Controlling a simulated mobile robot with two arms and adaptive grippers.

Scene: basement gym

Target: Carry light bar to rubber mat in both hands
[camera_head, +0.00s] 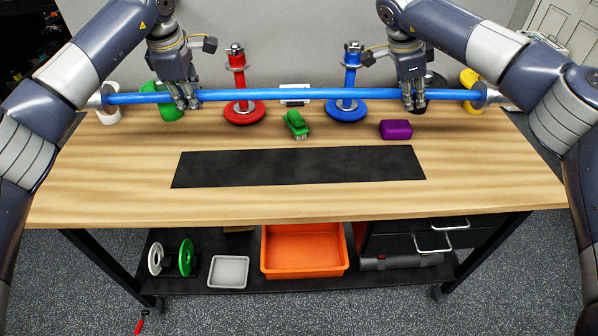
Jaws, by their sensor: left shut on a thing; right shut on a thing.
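The light bar (300,93) is a long blue rod with silver ends, lying level across the back of the table view. My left gripper (187,102) is shut on it left of its middle. My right gripper (413,104) is shut on it right of its middle. The rubber mat (300,167) is a flat black strip on the wooden table, nearer to me than the bar, and bare. The bar appears to be held above the table top, but the exact height is hard to tell.
A green clip (296,124) and a purple block (396,129) sit between bar and mat. Plates stand near both bar ends. The table front is clear. An orange bin (304,250) is on the shelf below.

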